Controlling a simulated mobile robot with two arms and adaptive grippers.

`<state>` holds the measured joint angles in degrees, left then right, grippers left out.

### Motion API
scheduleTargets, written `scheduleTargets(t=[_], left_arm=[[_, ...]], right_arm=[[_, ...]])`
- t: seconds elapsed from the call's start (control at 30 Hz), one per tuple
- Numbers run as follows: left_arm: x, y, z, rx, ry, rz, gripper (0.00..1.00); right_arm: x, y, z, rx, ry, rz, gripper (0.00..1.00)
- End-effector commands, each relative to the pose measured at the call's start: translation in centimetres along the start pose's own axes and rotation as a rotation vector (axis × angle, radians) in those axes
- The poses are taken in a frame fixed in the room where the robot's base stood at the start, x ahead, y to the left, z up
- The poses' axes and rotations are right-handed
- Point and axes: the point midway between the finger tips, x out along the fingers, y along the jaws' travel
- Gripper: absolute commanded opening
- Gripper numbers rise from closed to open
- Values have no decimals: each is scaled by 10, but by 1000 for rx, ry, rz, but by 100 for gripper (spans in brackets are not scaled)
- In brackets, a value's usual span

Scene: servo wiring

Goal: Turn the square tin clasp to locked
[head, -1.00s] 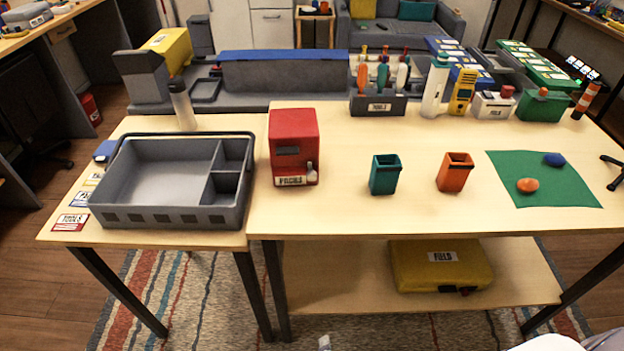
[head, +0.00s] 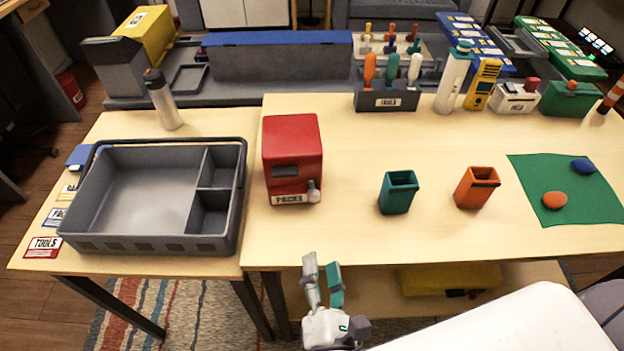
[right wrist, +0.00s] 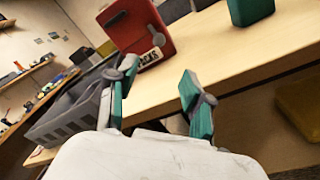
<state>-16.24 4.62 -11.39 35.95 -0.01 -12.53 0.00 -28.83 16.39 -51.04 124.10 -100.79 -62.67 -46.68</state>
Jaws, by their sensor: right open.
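The square tin is a red box (head: 292,150) with a white PACKS label, standing on the table left of centre. Its small grey clasp (head: 313,191) is at the lower right of the front, beside the label; its setting is too small to tell. My right gripper (head: 322,266) is open and empty in front of the table's front edge, below the tin and apart from it. In the right wrist view the red tin (right wrist: 143,25) is ahead, beyond the open fingers (right wrist: 153,82); the left finger partly overlaps it. My left gripper is not in view.
A grey divided tray (head: 160,244) stands left of the tin. A teal cup (head: 396,196) and an orange cup (head: 475,190) stand to its right. A tool holder (head: 386,102) is behind. The table in front of the tin is clear.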

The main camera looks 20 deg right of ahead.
Motion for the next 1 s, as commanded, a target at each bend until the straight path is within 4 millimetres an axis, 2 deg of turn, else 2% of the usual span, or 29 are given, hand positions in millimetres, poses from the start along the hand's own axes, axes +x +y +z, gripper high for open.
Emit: scheduleTargets(t=[0.17,0.27,0.47,0.7,0.83,1.0], left_arm=[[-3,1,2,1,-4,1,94],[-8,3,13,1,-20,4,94],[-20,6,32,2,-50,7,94],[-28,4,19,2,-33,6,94],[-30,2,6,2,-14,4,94],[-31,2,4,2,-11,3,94]], right_arm=[[9,2,2,-1,-4,2,51],[24,3,3,-1,-6,3,51],[67,4,4,-1,-6,4,51],[114,3,3,-1,-3,3,51],[129,2,2,-1,-2,1,51],[137,1,1,-1,-1,1,51]])
